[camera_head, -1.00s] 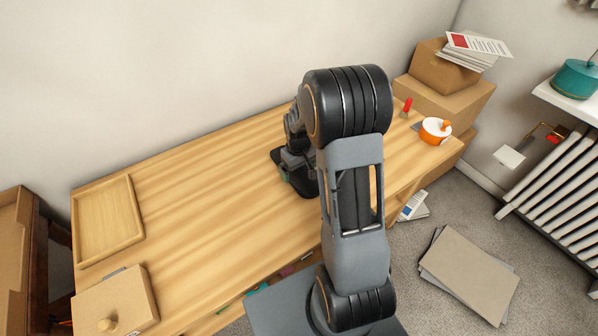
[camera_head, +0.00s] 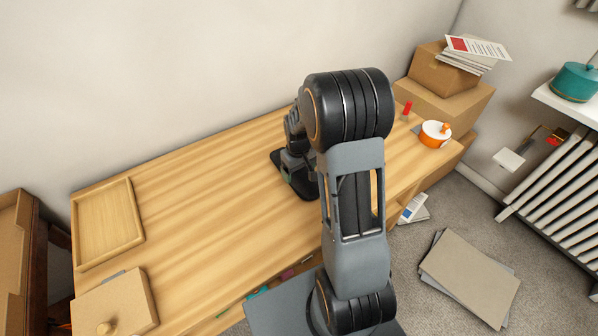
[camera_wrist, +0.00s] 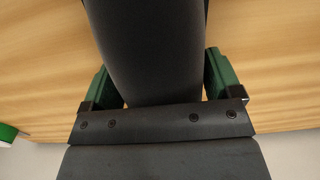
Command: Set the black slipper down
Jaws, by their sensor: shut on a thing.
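The black slipper (camera_head: 302,191) is at the middle of the wooden desk, low over the top or on it; I cannot tell whether it touches. My arm hides part of it. In the wrist view the dark slipper (camera_wrist: 147,45) fills the space between the green fingers of my gripper (camera_wrist: 163,85) and runs away from me over the wood. My gripper is shut on it. In the head view my gripper (camera_head: 289,172) is small and partly hidden behind my arm.
The desk (camera_head: 215,195) is clear left of the slipper. A wooden tray (camera_head: 138,222) and a cardboard box (camera_head: 125,300) stand at its left end. Boxes (camera_head: 470,105) stand beyond.

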